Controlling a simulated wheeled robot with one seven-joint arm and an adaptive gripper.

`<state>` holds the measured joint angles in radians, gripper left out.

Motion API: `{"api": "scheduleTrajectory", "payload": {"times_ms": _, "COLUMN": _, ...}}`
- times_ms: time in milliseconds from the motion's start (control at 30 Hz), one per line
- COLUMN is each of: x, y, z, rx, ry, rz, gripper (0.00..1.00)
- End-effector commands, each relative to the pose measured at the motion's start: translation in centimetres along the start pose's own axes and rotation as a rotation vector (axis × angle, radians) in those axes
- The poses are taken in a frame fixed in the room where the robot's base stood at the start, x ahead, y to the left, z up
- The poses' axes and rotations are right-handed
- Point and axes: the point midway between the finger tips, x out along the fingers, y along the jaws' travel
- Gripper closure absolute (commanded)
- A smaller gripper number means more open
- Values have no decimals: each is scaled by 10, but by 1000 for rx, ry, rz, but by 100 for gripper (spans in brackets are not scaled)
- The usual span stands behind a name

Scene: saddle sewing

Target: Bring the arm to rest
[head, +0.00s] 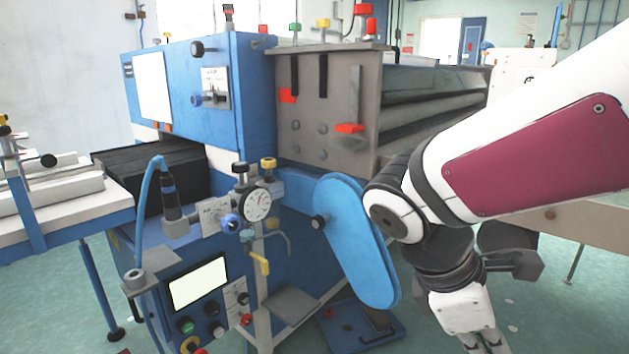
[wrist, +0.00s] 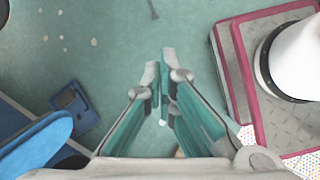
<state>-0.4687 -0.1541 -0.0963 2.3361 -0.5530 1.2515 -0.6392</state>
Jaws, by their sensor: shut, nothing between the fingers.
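My arm comes in from the right in the head view, with its wrist bent downward in front of the blue machine. My gripper (wrist: 164,62) points down over the green floor in the wrist view. Its fingers are together at the tips and hold nothing. In the head view only part of the gripper (head: 487,343) shows at the bottom edge, and its fingertips are cut off.
A blue machine (head: 240,110) with a gauge (head: 257,204), knobs and a screen (head: 199,283) fills the left and middle. Its blue rounded cover (head: 352,240) is close beside my arm. A blue floor pedal (head: 362,325) lies below. Green floor (wrist: 110,40) is open under my gripper.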

Motion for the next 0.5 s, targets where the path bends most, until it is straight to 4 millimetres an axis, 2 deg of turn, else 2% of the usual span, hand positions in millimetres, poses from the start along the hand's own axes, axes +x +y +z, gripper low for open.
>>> {"api": "scheduleTrajectory", "payload": {"times_ms": 33, "x": 0, "y": -16, "z": 14, "rx": 125, "ry": 45, "rz": -37, "gripper": 100}}
{"api": "scheduleTrajectory", "payload": {"times_ms": 200, "x": -4, "y": -68, "z": 37, "rx": 526, "ry": 175, "rz": -172, "gripper": 100}}
{"api": "scheduleTrajectory", "payload": {"times_ms": 300, "x": -8, "y": -95, "z": 42, "rx": 728, "ry": 236, "rz": -246, "gripper": 100}}
{"api": "scheduleTrajectory", "payload": {"times_ms": 500, "x": -14, "y": -132, "z": 40, "rx": 1017, "ry": 321, "rz": -360, "gripper": 100}}
